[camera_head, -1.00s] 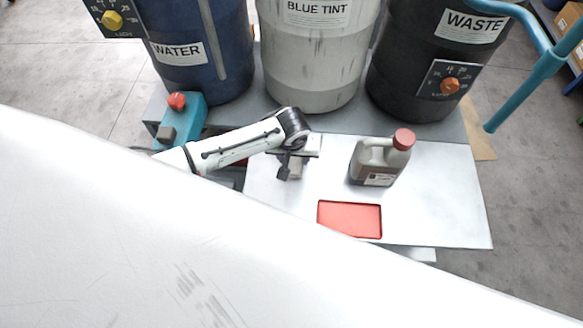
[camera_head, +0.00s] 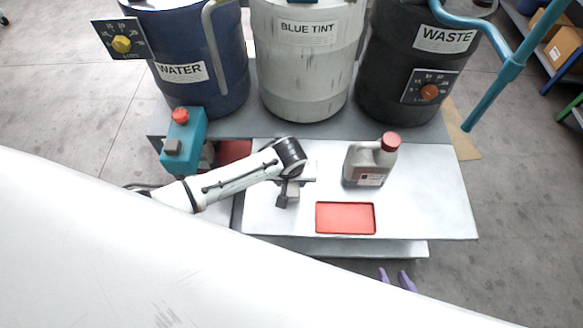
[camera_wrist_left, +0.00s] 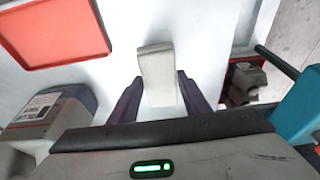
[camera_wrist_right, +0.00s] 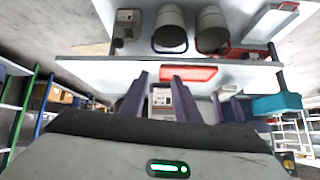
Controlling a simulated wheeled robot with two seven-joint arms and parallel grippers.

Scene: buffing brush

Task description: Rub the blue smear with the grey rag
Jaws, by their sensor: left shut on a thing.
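My left gripper (camera_head: 287,190) is over the left part of the white tabletop (camera_head: 420,205). It is shut on a pale grey, block-like thing that looks like the grey rag (camera_wrist_left: 158,72), which stands out between the purple fingers in the left wrist view. In the head view the rag (camera_head: 293,191) is small and partly covered by the gripper. Whether it touches the tabletop I cannot tell. I see no blue smear in any view. My right gripper (camera_head: 397,279) shows only its purple fingertips, below the table's front edge. In the right wrist view its fingers (camera_wrist_right: 159,80) are apart and empty.
A red tray (camera_head: 345,217) lies right of the left gripper. A grey jug with a red cap (camera_head: 370,162) stands behind it. WATER (camera_head: 200,60), BLUE TINT (camera_head: 305,65) and WASTE (camera_head: 410,70) drums line the back. A teal box with a red button (camera_head: 183,140) is at left. The tabletop's right end is clear.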

